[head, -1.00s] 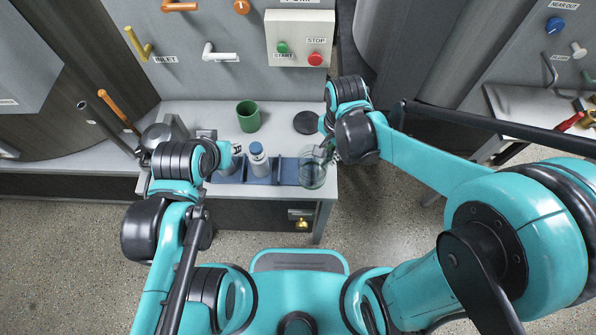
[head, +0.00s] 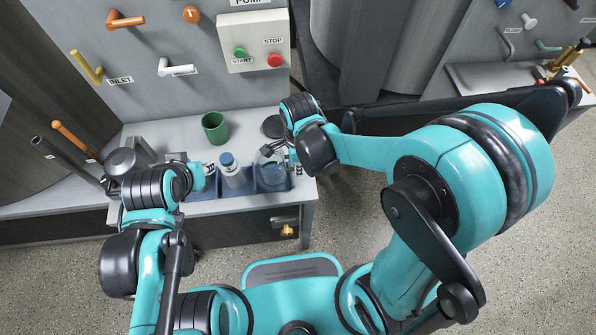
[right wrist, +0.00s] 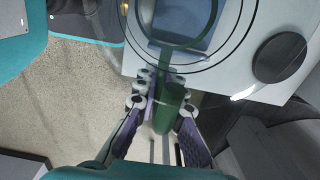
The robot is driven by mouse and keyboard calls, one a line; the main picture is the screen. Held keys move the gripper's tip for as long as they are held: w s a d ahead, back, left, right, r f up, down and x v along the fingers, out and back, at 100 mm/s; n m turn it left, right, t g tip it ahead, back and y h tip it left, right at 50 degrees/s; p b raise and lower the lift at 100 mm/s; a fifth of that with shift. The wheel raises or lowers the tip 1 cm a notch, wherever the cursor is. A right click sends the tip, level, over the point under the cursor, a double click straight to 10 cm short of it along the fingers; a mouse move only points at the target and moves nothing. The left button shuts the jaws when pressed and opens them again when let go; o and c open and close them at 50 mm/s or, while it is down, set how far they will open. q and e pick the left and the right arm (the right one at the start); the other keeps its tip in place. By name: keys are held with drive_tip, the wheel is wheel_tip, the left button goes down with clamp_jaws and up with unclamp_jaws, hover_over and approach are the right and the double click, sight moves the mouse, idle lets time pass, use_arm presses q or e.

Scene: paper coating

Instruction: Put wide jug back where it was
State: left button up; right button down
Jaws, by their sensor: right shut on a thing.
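The wide jug (head: 272,172), a clear glass vessel, is at the right end of the blue tray (head: 212,206). It overlaps the right compartment; I cannot tell whether it rests on the floor there. In the right wrist view its round rim and clear wall (right wrist: 218,42) show over a blue patch. My right gripper (head: 287,153) is shut on the jug's green handle (right wrist: 170,100), on the jug's right side. My left gripper (head: 206,172) is at the left part of the tray beside a greyish container; its fingers are mostly hidden.
A blue-capped bottle (head: 232,174) stands in the tray left of the jug. A green cup (head: 215,128) and a dark round disc (head: 273,127) are behind on the grey bench. The pump panel (head: 254,43) is on the wall above.

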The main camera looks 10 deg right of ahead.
drive_tip(key=shift+w+d+f, duration=0.15)
drive_tip(key=shift+w+f, duration=0.15)
drive_tip(key=shift+w, duration=0.2)
drive_tip(key=shift+w+d+f, duration=0.15)
drive_tip(key=shift+w+f, duration=0.15)
drive_tip(key=shift+w, duration=0.15)
drive_tip(key=shift+f+b, duration=0.2)
drive_tip(key=shift+b, duration=0.1)
wheel_tip(320, 180, down, 4)
drive_tip(key=shift+r+b, duration=0.1)
drive_tip(key=shift+b, duration=0.85)
drive_tip(key=shift+r, duration=0.15)
drive_tip(key=shift+f+b, duration=0.3)
drive_tip(key=shift+f, duration=0.1)
drive_tip(key=c, duration=1.6)
unclamp_jaws()
